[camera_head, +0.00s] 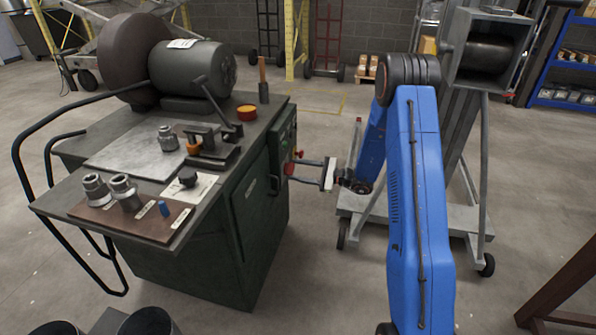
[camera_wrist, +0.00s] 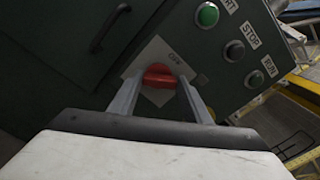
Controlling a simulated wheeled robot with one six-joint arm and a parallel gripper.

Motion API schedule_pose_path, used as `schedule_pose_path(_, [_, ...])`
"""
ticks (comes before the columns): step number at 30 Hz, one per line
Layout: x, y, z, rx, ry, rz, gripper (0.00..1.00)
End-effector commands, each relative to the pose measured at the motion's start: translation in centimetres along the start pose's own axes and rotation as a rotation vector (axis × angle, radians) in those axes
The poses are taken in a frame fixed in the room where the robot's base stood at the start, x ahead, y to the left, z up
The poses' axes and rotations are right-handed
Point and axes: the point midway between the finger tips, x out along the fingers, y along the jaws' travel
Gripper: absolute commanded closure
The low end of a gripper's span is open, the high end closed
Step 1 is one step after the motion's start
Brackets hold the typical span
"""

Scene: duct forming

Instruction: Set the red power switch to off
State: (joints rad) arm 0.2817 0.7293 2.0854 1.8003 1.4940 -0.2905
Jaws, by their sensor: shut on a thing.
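The red power switch (camera_wrist: 158,76) sits on a pale, diamond-tilted plate on the dark green cabinet front. Its red grip lies roughly level across the wrist view. An "OFF" label (camera_wrist: 175,58) shows up and right of it. My gripper (camera_wrist: 159,80) has one finger on each side of the red grip and is shut on it. In the head view my gripper (camera_head: 297,166) reaches from the right to the cabinet's side, and the switch (camera_head: 289,169) is a small red spot at its tips. Any other position label is hidden.
A dark cabinet handle (camera_wrist: 110,28) is at the upper left. The machine bench (camera_head: 75,210) carries metal fittings. A wheeled grey stand (camera_head: 465,215) is behind my arm.

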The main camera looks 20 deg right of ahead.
Motion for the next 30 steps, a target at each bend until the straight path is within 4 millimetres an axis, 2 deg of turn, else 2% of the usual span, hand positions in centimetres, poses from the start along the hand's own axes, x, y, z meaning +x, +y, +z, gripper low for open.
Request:
schedule_pose_path(18, [-0.09,0.36,-0.01,-0.578,0.001,0.001,0.79])
schedule_pose_path(30, [-0.10,0.51,-0.05,-0.864,0.001,0.001,0.79])
